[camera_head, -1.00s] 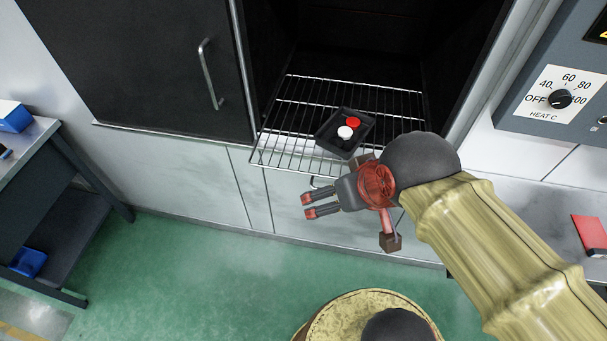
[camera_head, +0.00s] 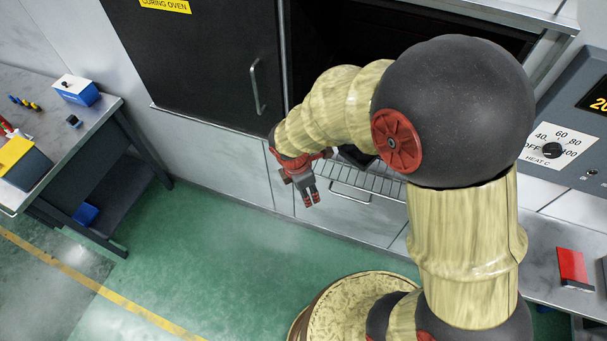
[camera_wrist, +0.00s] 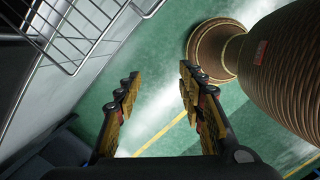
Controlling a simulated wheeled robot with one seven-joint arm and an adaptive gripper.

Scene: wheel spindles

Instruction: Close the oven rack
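The wire oven rack (camera_head: 372,181) sticks out of the open curing oven (camera_head: 335,45), with a handle loop (camera_head: 350,192) at its front. My arm hides much of it in the head view. A corner of the rack (camera_wrist: 85,30) shows at the upper left of the wrist view. My gripper (camera_head: 312,197) points down, left of the rack's front edge and apart from it. In the wrist view its two fingers (camera_wrist: 158,95) are spread with nothing between them. A dark tray (camera_head: 352,156) on the rack is mostly hidden behind my arm.
The black oven door (camera_head: 205,60) stands at the left with a vertical handle (camera_head: 258,88). A workbench (camera_head: 110,105) with small items is at the far left. A control panel (camera_head: 560,135) is at the right. The green floor (camera_head: 240,260) in front of the oven is clear.

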